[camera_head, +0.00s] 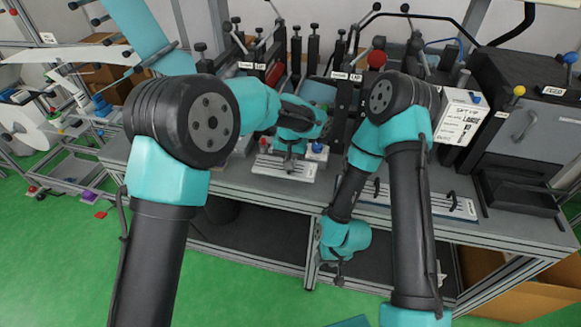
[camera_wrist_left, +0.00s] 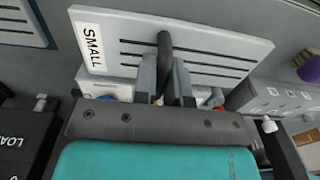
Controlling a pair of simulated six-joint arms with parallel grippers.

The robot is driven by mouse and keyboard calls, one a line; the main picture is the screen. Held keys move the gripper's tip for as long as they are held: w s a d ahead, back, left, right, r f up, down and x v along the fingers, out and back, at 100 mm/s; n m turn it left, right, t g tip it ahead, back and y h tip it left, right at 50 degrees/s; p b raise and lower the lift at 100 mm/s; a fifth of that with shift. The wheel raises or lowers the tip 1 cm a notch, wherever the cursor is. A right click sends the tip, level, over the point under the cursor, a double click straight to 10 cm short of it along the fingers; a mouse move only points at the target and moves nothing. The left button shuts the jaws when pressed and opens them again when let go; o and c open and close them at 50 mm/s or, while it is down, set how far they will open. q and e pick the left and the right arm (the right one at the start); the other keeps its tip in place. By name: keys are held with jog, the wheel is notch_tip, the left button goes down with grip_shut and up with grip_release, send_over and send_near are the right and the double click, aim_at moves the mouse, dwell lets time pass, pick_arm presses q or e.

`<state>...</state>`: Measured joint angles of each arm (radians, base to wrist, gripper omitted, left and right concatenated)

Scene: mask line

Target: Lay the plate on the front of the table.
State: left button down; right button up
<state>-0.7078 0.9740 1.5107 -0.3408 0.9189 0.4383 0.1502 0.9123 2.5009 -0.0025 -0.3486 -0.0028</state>
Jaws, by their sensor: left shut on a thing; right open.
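A light grey plate (camera_head: 270,167) with dark slots and a "SMALL" label is over the front part of the table (camera_head: 235,178). It also fills the upper middle of the left wrist view (camera_wrist_left: 215,42). My left gripper (camera_head: 290,160) is shut on the plate's dark upright handle, with both fingers (camera_wrist_left: 167,88) around it. I cannot tell whether the plate touches the tabletop. My right gripper (camera_head: 339,277) hangs low in front of the table, empty and away from the plate; its fingers look small and dark.
A second slotted plate (camera_head: 462,206) with dark handles lies to the right, partly behind my right arm. Black machinery with levers (camera_head: 300,55) stands behind the held plate. A dark machine box (camera_head: 530,110) is at the right. Open shelves (camera_head: 255,240) lie below the tabletop.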

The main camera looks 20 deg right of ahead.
pick_arm(q)
jog(key=shift+w, duration=0.1)
jog(key=shift+w+d+f, duration=0.1)
jog(key=shift+w, duration=0.15)
notch_tip(320, 180, down, 3)
jog(key=shift+f, duration=0.15)
jog(key=c, duration=1.2)
grip_release()
jog(key=shift+o, duration=0.2)
notch_tip(320, 180, up, 12)
jog(key=shift+s, duration=0.1)
